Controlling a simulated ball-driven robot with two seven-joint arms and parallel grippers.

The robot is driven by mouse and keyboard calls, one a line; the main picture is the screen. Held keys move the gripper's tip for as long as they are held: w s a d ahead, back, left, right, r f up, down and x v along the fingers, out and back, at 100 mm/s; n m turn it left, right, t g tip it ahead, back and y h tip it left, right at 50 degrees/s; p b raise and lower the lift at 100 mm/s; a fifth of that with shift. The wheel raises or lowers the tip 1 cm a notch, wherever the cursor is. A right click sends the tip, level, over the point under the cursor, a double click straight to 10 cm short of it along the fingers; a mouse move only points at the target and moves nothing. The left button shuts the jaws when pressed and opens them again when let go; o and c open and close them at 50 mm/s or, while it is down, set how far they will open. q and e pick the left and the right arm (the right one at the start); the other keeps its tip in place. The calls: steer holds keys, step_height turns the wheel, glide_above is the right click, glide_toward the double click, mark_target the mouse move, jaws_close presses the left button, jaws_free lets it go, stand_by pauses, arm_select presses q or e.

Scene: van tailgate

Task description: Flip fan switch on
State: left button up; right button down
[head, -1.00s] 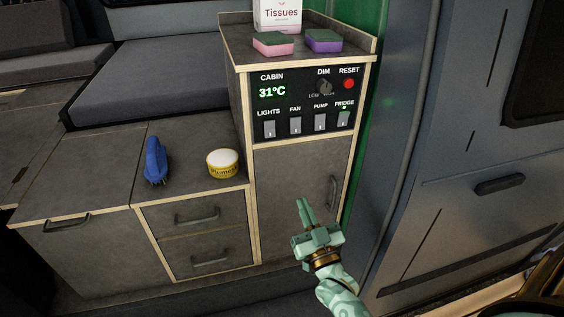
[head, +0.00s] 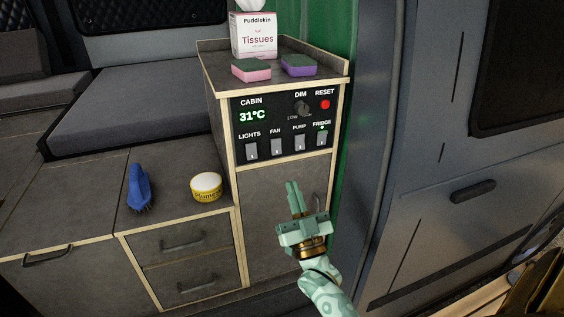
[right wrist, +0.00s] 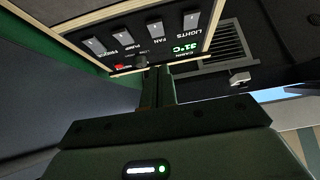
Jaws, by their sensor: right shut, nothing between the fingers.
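The fan switch (head: 277,146) is a pale rocker under the FAN label on the black control panel (head: 282,114), between the lights switch (head: 251,151) and the pump switch (head: 299,142). In the right wrist view the fan switch (right wrist: 155,27) shows near the top. My right gripper (head: 293,184) is shut and empty. It is in front of the cabinet door, below the panel in the head view, and appears apart from the switches. In the right wrist view its fingers (right wrist: 157,78) point toward the panel. My left gripper is not in view.
The fridge switch (head: 321,138) has a green light above it. A red reset button (head: 325,104) and dim knob (head: 302,108) sit above the switches. Two sponges (head: 251,70) and a tissue box (head: 254,38) stand on top. A blue brush (head: 139,187) and tub (head: 206,187) are left.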

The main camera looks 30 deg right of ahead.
mark_target(277, 147)
steer(key=shift+w+d+r, duration=0.3)
steer(key=shift+w+r, duration=0.15)
steer(key=shift+w, duration=0.85)
steer(key=shift+w+d+r, duration=0.35)
steer(key=shift+w+r, duration=0.1)
steer(key=shift+w, duration=0.85)
steer(key=shift+w+d+r, duration=0.3)
steer(key=shift+w+r, duration=0.15)
steer(key=shift+w, duration=0.85)
